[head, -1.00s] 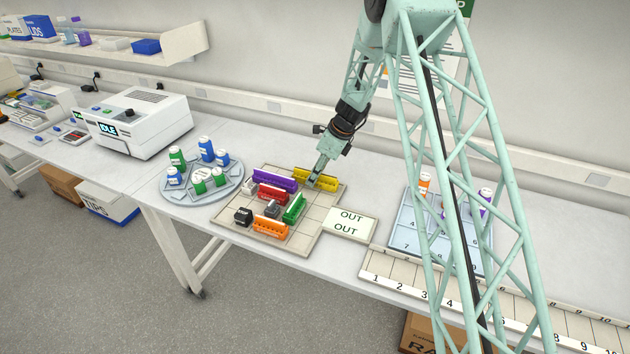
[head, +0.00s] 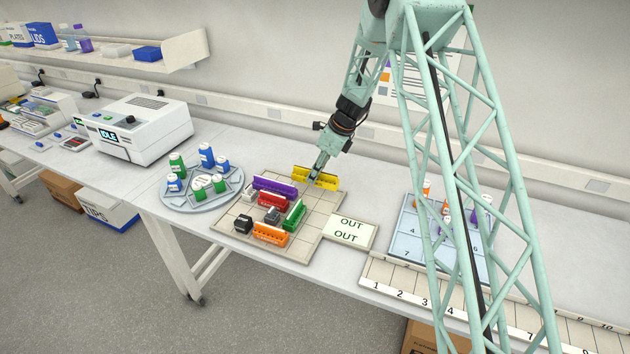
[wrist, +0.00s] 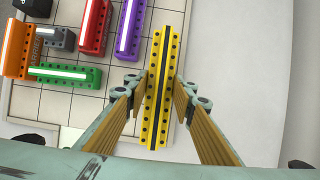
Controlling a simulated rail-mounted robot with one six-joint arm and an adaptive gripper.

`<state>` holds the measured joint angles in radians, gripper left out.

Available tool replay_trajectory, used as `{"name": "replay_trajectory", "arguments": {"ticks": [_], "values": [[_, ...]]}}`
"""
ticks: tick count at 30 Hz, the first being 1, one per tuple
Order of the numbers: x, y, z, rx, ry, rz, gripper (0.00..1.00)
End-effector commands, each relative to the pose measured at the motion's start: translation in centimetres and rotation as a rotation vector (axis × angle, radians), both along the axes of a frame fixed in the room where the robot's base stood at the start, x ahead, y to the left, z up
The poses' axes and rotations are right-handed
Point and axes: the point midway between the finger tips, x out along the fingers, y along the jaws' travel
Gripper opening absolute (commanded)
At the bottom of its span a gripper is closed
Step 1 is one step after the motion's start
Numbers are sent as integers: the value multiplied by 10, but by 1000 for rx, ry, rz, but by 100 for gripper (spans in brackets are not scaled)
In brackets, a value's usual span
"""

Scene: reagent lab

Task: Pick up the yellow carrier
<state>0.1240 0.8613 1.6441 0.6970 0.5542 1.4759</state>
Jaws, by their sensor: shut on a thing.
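The yellow carrier (head: 327,180) is a long, narrow bar with a row of dark holes along each side. My gripper (head: 315,178) is shut on it near its middle. In the wrist view the carrier (wrist: 164,75) sits between the two fingers of my gripper (wrist: 160,95), one on each long side. In that view it overlaps the edge of the gridded tray (wrist: 130,133). In the head view it appears at the tray's back corner, seemingly a little above it.
The tray (head: 230,222) also holds purple (head: 275,186), red (head: 273,200), green (head: 293,214) and orange (head: 270,235) carriers, plus black and grey blocks. A round rack of bottles (head: 178,201) stands left. An OUT plate (head: 349,231) adjoins the tray on the right.

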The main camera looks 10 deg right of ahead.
Motion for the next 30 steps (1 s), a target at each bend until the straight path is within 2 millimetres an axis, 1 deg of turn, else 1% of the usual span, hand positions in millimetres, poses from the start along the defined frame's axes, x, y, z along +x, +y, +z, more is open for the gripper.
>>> {"name": "replay_trajectory", "arguments": {"ticks": [1,6,13,18,30], "values": [[1,0,8,0,-2,0,11],[1,0,32,0,-2,0,11],[0,0,53,0,0,0,11],[0,0,60,0,0,1,11],[0,0,60,0,0,0,11]]}}
